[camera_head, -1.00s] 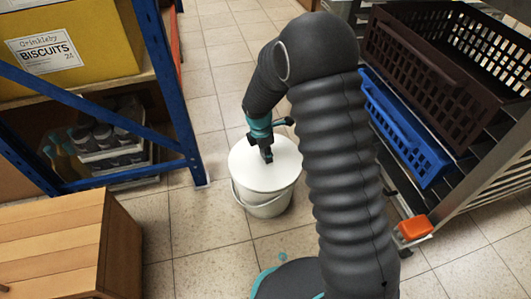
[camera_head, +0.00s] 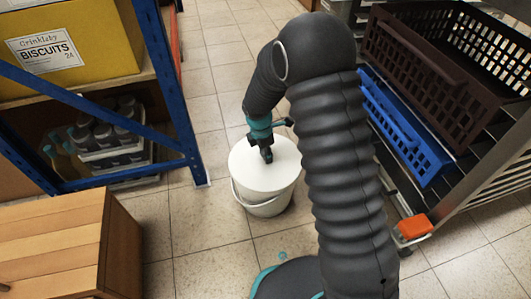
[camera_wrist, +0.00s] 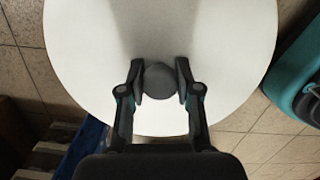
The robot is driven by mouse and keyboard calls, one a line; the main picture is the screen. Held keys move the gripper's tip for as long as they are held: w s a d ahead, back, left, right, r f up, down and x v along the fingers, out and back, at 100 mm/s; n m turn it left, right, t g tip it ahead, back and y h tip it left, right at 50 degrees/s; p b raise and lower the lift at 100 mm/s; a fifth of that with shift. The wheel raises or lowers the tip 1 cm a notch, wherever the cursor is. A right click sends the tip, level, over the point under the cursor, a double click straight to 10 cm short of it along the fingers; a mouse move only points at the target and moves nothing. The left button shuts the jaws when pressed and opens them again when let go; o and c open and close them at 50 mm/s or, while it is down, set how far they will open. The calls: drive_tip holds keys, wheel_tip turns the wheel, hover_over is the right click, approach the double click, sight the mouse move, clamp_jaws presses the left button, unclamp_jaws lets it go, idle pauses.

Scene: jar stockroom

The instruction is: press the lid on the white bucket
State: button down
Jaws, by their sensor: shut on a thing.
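The white bucket (camera_head: 262,205) stands upright on the tiled floor, its handle hanging at the side. The round white lid (camera_head: 252,172) lies over its top; whether the rim is fully seated all round cannot be told. In the wrist view the lid (camera_wrist: 215,40) fills the upper middle, with a dark round knob (camera_wrist: 160,82) near its lower part. My gripper (camera_head: 266,156) reaches down to the lid from above. In the wrist view its two fingers (camera_wrist: 160,85) are shut on the knob, one on each side.
A blue-framed shelf (camera_head: 165,90) with a yellow biscuit box (camera_head: 65,50) stands left of the bucket. A wooden cabinet (camera_head: 60,235) is at the lower left. A rack with a blue crate (camera_head: 405,130) and a dark crate (camera_head: 425,85) stands right. Floor beyond the bucket is clear.

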idle(0.4)
drive_tip(key=shift+c, duration=1.2)
unclamp_jaws()
drive_tip(key=shift+r+p, duration=2.75)
drive_tip(key=shift+r, duration=0.75)
clamp_jaws()
drive_tip(key=shift+f+b, duration=1.15)
drive_tip(key=shift+f, duration=0.9)
